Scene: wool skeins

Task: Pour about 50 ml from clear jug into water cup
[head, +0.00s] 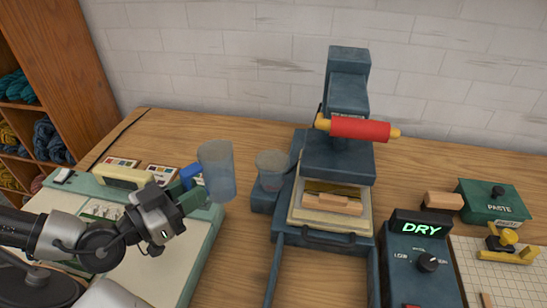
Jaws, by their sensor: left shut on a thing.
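The clear jug (217,172) is a see-through bluish vessel, held up left of the press and leaning slightly. My left gripper (193,201) comes in from the left and is shut on the lower left side of the jug. The water cup (271,167) is a smaller clear cup on a dark blue ledge at the left of the press, right of the jug with a small gap between them. I cannot clearly make out the liquid level in either. My right gripper is not in view.
A dark blue press (343,155) with a red roller (360,129) stands right of the cup. A "DRY" control box (421,258) and a green paste box (494,203) are at the right.

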